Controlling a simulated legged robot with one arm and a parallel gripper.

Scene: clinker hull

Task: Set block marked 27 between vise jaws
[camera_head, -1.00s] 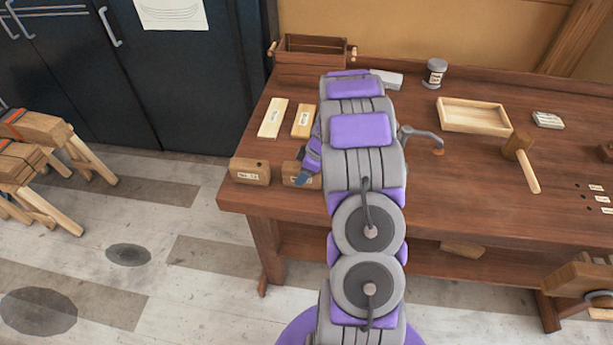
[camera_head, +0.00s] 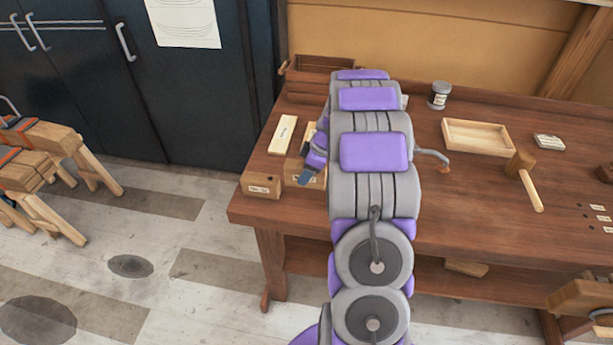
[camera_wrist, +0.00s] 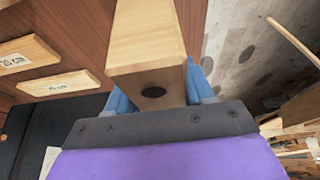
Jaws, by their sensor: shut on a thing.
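My gripper (camera_head: 306,178) is at the left front of the workbench, partly behind my arm in the head view. In the wrist view its blue fingers (camera_wrist: 155,95) are shut on a wooden block (camera_wrist: 148,45) with a dark round hole in its near end. No number shows on the held block in the wrist view. In the head view the held block (camera_head: 293,168) is mostly covered by the gripper. A second wooden block (camera_head: 262,187) with a small unreadable label stands at the bench's front left corner. A wooden vise (camera_head: 585,300) is partly in view at the lower right.
A pale labelled plank (camera_head: 283,134) lies behind the blocks. A tray (camera_head: 478,137), a mallet (camera_head: 525,178), a jar (camera_head: 440,95) and a metal holdfast (camera_head: 432,155) are on the workbench (camera_head: 470,205). Sawhorses (camera_head: 45,150) stand on the floor at left.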

